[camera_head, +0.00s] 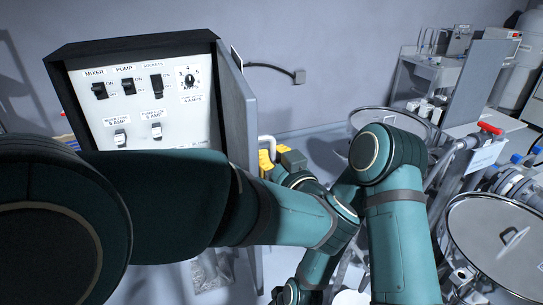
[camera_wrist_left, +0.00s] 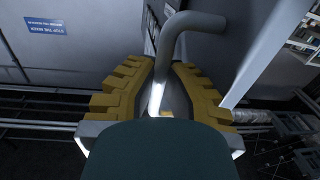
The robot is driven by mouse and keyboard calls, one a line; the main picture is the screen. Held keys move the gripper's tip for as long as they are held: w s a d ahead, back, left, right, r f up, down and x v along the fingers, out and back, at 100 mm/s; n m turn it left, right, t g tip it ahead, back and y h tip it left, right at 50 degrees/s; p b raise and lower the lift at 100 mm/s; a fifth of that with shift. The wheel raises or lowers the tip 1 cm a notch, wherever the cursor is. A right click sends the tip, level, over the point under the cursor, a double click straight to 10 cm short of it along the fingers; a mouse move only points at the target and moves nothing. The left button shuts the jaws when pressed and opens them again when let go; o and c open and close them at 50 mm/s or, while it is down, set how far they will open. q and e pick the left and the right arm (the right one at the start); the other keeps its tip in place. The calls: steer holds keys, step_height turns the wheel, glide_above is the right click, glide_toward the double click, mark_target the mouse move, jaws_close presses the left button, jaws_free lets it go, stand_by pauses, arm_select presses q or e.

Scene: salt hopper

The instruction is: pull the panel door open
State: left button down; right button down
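The control panel box (camera_head: 145,105) stands at the left in the head view, its white face carrying several switches and a dial. A grey panel door (camera_head: 238,88) shows nearly edge-on at its right side. A bent grey tube handle (camera_head: 266,141) sticks out to the right of it. My left gripper (camera_head: 268,160) is at this handle, partly hidden by my own arm. In the left wrist view the yellow fingers of the gripper (camera_wrist_left: 163,68) lie close on both sides of the handle (camera_wrist_left: 196,20) and appear shut on it. My right gripper is not in view.
A round lidded metal vessel (camera_head: 505,240) with pipes and a red-handled valve (camera_head: 490,128) stands at the right. A shelf cart (camera_head: 432,72) stands at the back right. The wall (camera_head: 340,45) behind has a cable and socket. My right arm is in the middle.

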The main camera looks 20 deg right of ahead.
arm_select(q)
steer(key=shift+d+f, duration=0.1)
stand_by(0.3)
steer(key=c, duration=1.3)
jaws_free()
steer(key=shift+s, duration=0.1)
